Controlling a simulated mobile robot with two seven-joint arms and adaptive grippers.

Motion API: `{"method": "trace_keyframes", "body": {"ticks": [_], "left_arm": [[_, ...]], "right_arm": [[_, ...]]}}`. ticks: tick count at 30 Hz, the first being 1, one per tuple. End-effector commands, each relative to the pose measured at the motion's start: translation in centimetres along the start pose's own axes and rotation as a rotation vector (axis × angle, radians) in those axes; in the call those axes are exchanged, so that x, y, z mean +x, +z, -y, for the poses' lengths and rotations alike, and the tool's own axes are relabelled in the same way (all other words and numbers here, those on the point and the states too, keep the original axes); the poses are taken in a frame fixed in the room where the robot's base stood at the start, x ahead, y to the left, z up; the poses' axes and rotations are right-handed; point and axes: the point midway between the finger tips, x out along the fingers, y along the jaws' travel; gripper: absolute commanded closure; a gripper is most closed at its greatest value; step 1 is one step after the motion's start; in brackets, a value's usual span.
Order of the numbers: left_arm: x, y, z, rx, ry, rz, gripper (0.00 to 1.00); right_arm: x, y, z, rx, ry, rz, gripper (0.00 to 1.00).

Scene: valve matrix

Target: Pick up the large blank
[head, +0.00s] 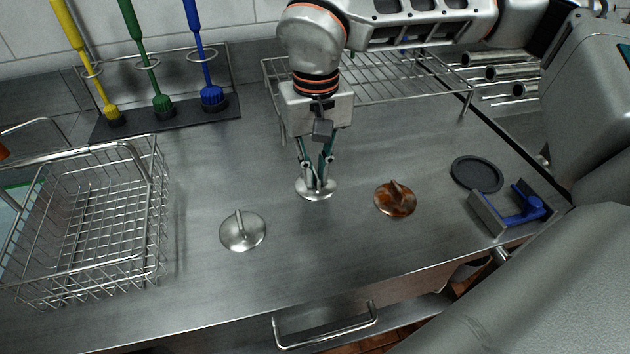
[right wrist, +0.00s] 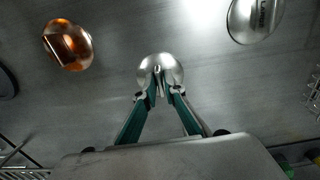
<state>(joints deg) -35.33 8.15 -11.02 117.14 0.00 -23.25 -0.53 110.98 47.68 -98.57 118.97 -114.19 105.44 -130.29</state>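Three round discs with upright grips rest on the steel counter (head: 190,285). A silver disc (head: 243,232) is at the left; it looks the largest and shows at the upper right of the right wrist view (right wrist: 252,20), with dark lettering I cannot surely read. A smaller-looking silver disc (head: 314,195) is in the middle, also in the right wrist view (right wrist: 172,66). A copper-brown disc (head: 396,205) is at the right. My right gripper (head: 316,180) points down at the middle disc, its fingertips close together on either side of the grip, apparently shut on it. My left gripper is not in view.
A wire basket (head: 160,235) stands at the left. A rack with yellow, green and blue brushes (head: 212,97) is at the back left, a wire shelf (head: 400,82) behind my right arm. A black disc (head: 476,174) and a blue-handled metal fixture (head: 500,212) are at the right.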

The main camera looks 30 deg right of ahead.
Motion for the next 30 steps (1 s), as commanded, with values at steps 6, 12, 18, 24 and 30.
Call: {"method": "trace_keyframes", "body": {"ticks": [6, 12, 18, 24, 30], "left_arm": [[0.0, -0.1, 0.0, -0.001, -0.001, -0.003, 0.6], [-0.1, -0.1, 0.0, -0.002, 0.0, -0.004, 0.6], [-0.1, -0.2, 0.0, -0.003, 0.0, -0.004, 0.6], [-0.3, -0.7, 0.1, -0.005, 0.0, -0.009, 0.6], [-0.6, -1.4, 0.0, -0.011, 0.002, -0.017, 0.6]], "right_arm": [[-0.1, 0.0, 0.0, 0.0, 0.0, -0.001, 1.0], [-0.1, 0.0, 0.0, 0.0, 0.0, -0.001, 1.0], [-0.6, -0.1, 0.0, 0.0, -0.001, -0.003, 1.0], [-2.8, -0.1, 0.0, 0.001, -0.002, -0.006, 1.0], [-6.7, -0.1, 0.1, 0.001, -0.004, -0.009, 1.0]]}}
